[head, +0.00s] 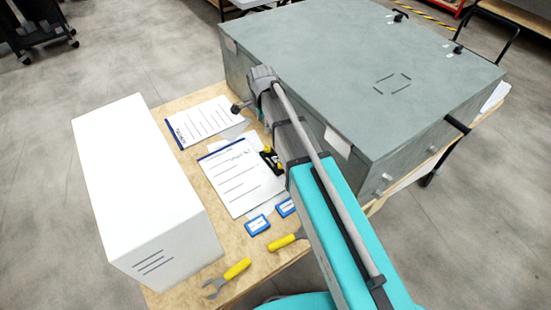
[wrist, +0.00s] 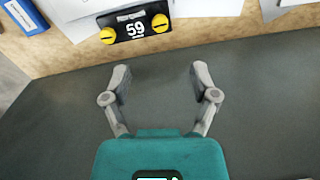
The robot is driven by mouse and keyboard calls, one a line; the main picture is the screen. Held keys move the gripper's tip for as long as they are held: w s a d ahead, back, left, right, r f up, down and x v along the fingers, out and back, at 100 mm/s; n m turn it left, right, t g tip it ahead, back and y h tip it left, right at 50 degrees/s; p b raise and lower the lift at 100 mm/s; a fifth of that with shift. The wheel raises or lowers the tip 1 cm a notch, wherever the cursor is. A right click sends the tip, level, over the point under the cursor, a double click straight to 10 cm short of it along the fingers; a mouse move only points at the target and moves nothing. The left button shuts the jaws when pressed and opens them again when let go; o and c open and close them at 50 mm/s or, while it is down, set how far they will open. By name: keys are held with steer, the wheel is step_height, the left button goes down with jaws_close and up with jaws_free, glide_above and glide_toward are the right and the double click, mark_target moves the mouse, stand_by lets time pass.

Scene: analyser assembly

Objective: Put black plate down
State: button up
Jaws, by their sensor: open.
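The black plate (wrist: 135,27) has a white "59" and two yellow knobs. It lies flat on the wooden table, against or over the edge of white paper; the wrist view cuts off the surroundings. In the head view the plate (head: 271,160) shows beside the grey cabinet, partly hidden by my arm. My gripper (wrist: 160,72) is open and empty, with its fingers wide apart. It is apart from the plate, which is ahead of the fingertips in the wrist view.
The large grey cabinet (head: 370,75) stands right of the plate. A white box (head: 140,190) stands at the table's left. Printed sheets (head: 240,175), blue-edged cards (head: 257,225) and yellow-handled tools (head: 236,270) lie on the table (head: 185,292). Little bare table shows near the plate.

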steer(key=shift+w+d+f, duration=0.1)
steer(key=shift+w+d, duration=0.1)
steer(key=shift+f, duration=0.1)
steer(key=b, duration=0.9)
glide_above(267, 148)
step_height(267, 148, down, 8)
steer(key=shift+w+a+f, duration=0.1)
steer(key=shift+a+f, duration=0.05)
steer(key=shift+f+b, duration=2.45)
steer(key=shift+f, duration=0.15)
jaws_close()
